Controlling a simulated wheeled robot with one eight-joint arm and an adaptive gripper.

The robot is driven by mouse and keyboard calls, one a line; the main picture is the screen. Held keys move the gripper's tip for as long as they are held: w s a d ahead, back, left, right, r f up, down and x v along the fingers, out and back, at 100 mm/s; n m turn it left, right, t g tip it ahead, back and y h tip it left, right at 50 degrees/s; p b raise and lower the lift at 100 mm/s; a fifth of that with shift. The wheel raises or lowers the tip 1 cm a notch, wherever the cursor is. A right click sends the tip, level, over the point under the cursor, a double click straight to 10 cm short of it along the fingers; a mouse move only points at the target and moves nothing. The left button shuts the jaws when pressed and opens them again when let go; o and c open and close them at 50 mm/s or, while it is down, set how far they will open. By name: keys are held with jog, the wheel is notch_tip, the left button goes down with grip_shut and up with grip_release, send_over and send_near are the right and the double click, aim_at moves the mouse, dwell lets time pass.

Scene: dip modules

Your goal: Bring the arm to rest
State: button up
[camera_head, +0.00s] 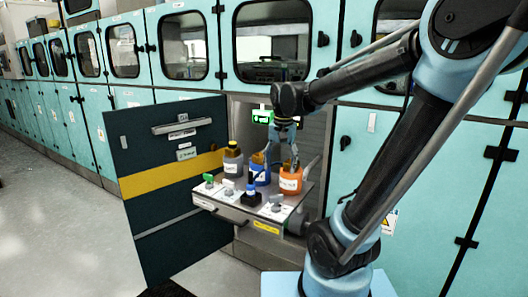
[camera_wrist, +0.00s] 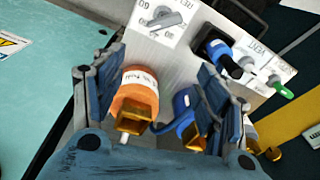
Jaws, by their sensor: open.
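My gripper (camera_head: 282,163) is at the end of my arm, low over the back of a metal shelf (camera_head: 232,214) in the head view. Its jaws are open and hold nothing. In the wrist view the two fingers of my gripper (camera_wrist: 158,72) are wide apart, with an orange bottle (camera_wrist: 137,80) with a gold cap between them. I cannot tell whether a finger touches it. A blue bottle (camera_wrist: 183,103) is partly hidden behind the right finger. The orange bottle (camera_head: 291,182) and blue bottle (camera_head: 260,178) stand upright on the shelf.
A grey bottle (camera_head: 232,165) stands left of the blue one. Knobs and valves (camera_head: 250,197) line the shelf's front. An open dark door (camera_head: 165,165) with a yellow stripe is on the left. Turquoise cabinets (camera_head: 185,45) stand behind. Grey floor (camera_head: 60,235) is clear at left.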

jog(key=s+d+f+n+t, duration=0.1)
jog(key=s+d+f+n, duration=0.2)
jog(key=s+d+f, duration=0.9)
jog(key=s+d, duration=0.1)
jog(key=s, duration=0.2)
jog(key=shift+d+n, duration=0.15)
jog(key=shift+n, duration=0.15)
